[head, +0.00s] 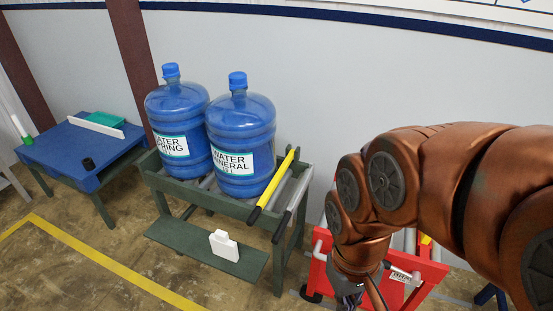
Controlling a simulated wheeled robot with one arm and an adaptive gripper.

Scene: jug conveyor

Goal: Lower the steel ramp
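I cannot clearly pick out a steel ramp. At the right end of the green roller stand (152,167) a yellow bar (279,180) with a black grip tilts up toward the back. Beside it, a grey metal bar (299,195) with a dark end slopes down toward the front. My gripper (350,298) is at the bottom edge, right of the stand and in front of the red cart. It is partly cut off, so its opening and contents cannot be seen. My arm hides much of the right side.
Two blue water jugs (178,119) (242,134) stand upright on the rollers. A white object (224,246) sits on the stand's lower shelf. A red cart (322,270) is partly behind my arm. A blue table (62,152) stands left. Floor in front is clear, with a yellow line (105,260).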

